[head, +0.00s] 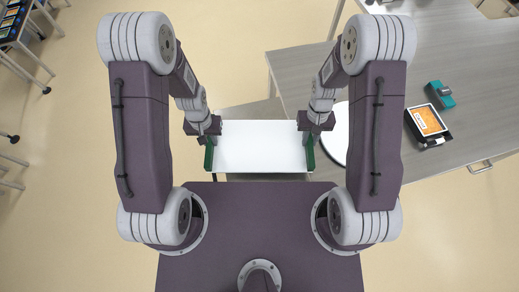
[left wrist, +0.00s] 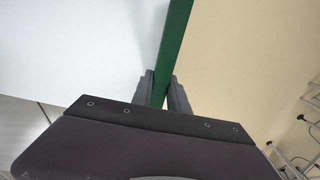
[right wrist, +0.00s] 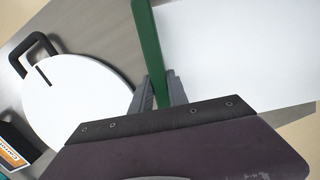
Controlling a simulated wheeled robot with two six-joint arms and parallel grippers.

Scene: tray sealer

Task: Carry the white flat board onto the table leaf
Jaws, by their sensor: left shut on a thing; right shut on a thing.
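The white flat board (head: 260,148) is held level between my two arms in the head view, in front of my body. It has a green rim at its left and right ends. My left gripper (left wrist: 164,90) is shut on the green left rim, one finger on each side. My right gripper (right wrist: 160,90) is shut on the green right rim in the same way. The grey table leaf (head: 300,68) lies beyond the board and partly under its far side in the head view. I cannot tell the height of the board above it.
A round white board with a black handle (right wrist: 75,100) lies on the grey table close to my right gripper. An orange-faced box (head: 426,121) and a teal device (head: 440,95) stand further right. Floor is open at the left.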

